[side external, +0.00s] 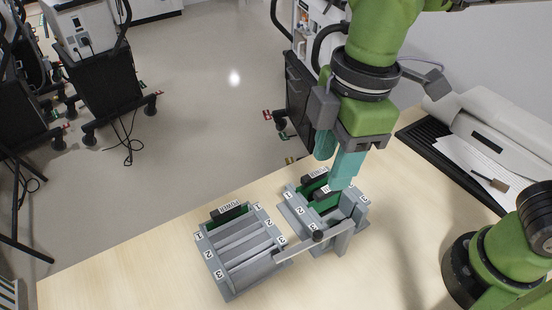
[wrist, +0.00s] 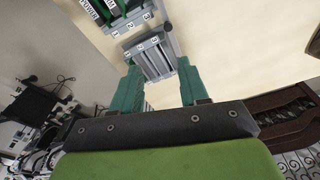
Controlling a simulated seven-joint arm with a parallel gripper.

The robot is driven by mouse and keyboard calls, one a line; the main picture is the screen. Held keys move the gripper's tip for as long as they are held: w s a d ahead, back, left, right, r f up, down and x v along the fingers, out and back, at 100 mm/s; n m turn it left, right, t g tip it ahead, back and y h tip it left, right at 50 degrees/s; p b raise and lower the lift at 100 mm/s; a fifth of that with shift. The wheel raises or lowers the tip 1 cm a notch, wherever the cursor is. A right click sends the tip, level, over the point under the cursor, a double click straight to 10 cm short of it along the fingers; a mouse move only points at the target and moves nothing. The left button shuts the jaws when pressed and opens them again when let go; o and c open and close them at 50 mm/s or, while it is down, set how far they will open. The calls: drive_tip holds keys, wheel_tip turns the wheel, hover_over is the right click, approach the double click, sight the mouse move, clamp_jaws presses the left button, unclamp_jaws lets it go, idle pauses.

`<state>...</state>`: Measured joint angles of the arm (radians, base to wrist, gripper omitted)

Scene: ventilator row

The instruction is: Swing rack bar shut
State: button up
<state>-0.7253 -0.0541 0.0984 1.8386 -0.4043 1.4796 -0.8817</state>
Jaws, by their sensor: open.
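Two grey racks with slots numbered 1, 2 and 3 stand on the light wood table. The right rack (side external: 290,213) holds green boards with black tops in its rear part. A light grey bar (side external: 297,249) with a black knob (side external: 318,236) sticks out at an angle from its front towards the left rack (side external: 215,275). The left rack has a green board with a black top at its back. My gripper (side external: 337,166), with teal fingers, is open above the back of the right rack, apart from the bar. In the wrist view my gripper (wrist: 158,86) is open and empty.
A black keyboard-like tray (side external: 433,140) and white papers (side external: 487,150) lie at the table's right rear. Wheeled equipment (side external: 100,85) stands on the floor beyond the table. The table left of the racks is clear.

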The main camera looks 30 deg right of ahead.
sight(318, 234)
drive_tip(key=f+n, duration=0.1)
drive_tip(key=f, duration=0.4)
drive_tip(key=f+n, duration=0.2)
drive_tip(key=f, duration=0.3)
drive_tip(key=s+a+f+n+h, duration=0.1)
drive_tip(key=f+n, duration=0.1)
drive_tip(key=f, duration=0.2)
drive_tip(key=shift+f+g, duration=0.3)
drive_tip(key=shift+f, duration=0.1)
drive_tip(key=shift+a, duration=0.1)
clamp_jaws()
